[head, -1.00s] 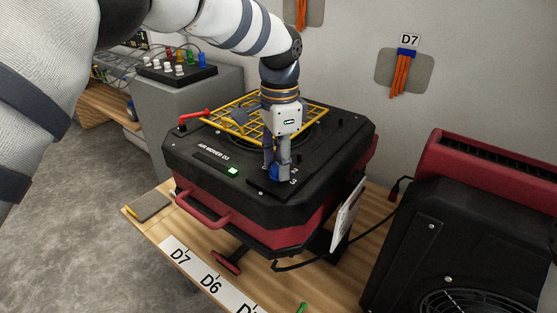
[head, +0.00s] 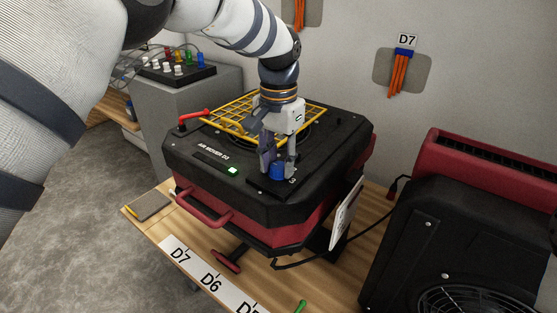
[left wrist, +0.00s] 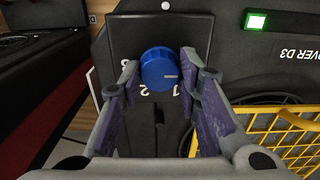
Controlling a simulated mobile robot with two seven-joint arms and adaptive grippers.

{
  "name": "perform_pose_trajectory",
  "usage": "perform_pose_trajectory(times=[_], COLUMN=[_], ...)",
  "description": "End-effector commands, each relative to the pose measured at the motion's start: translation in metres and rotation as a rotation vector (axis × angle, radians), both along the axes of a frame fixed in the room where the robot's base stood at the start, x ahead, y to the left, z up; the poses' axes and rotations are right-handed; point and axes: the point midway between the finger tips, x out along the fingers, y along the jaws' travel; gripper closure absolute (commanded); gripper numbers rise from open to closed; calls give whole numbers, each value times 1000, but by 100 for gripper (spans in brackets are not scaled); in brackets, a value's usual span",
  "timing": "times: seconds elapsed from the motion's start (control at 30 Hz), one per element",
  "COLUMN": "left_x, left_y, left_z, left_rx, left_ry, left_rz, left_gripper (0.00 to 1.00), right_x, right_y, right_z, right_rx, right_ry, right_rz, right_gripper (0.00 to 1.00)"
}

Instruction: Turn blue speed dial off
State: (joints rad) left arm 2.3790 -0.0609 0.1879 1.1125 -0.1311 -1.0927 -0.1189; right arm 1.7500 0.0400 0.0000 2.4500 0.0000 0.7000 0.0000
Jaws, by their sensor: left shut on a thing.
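The blue speed dial (head: 277,172) sits on a black panel at the front right corner of the air mover's top (head: 221,181). In the left wrist view the dial (left wrist: 160,68) shows between the two fingertips, with the white numbers 1, 2 and 3 beside it. My left gripper (head: 279,168) points down from above and is shut on the dial. Its fingers also frame the dial in the left wrist view (left wrist: 159,72). I cannot tell which number the dial points to. A green light (head: 232,170) glows on the air mover. My right gripper is not in view.
A yellow grille (head: 222,110) and a red handle (head: 194,115) lie behind and left of the dial. A white tag (head: 345,212) hangs at the unit's right side. A second red and black machine (head: 440,240) stands at the right. The wooden table (head: 262,258) carries D7 and D6 labels.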

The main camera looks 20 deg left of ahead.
Motion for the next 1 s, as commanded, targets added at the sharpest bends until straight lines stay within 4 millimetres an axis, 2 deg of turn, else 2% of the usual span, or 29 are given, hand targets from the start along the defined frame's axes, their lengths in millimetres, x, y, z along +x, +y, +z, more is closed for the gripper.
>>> perform_pose_trajectory(times=[0.4,0.43,0.5,0.83,0.93,1.0], left_x=[0,0,0,0,1,2], left_y=[0,0,0,0,0,0], left_z=[0,0,0,4,21,40], left_rx=[0,0,0,0,-1,-1], left_ry=[-1,-1,-1,-1,-5,-8], left_rz=[8,8,8,7,7,7], left_gripper=[97,65,49,49,49,49], right_x=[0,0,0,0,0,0], right_y=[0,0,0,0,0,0], right_z=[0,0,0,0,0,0], right_rx=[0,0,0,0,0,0], right_ry=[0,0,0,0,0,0], right_rz=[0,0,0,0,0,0], right_gripper=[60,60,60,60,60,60])
